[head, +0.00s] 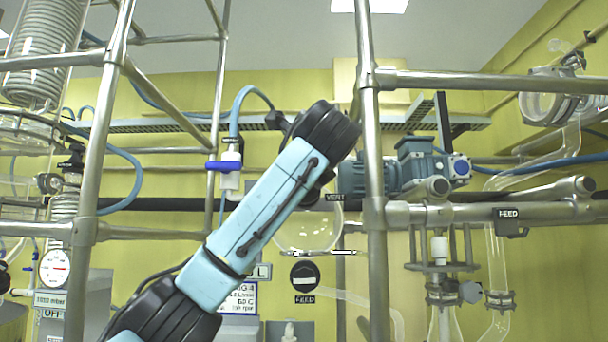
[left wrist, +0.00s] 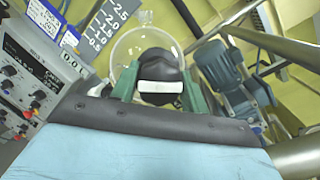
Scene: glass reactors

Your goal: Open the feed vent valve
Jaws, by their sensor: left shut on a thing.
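My left arm comes in from the lower left in the head view and reaches up past the small VENT label (head: 334,196). Its wrist hides the vent valve and most of the gripper there. In the left wrist view the green fingers of my left gripper (left wrist: 160,82) are shut on a black valve knob (left wrist: 158,64), one finger on each side. A white bar on the knob (left wrist: 161,87) lies about level across that picture. A round glass vessel (left wrist: 125,45) is behind the knob; it also shows in the head view (head: 308,232). My right gripper is not in view.
A second black knob (head: 304,276) labelled FEED is below the glass vessel. A steel upright (head: 372,150) stands just right of my wrist, with a blue-grey motor (head: 416,165) behind it. A blue-handled valve (head: 224,166) is to the left. Another upright (head: 90,170) stands further left.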

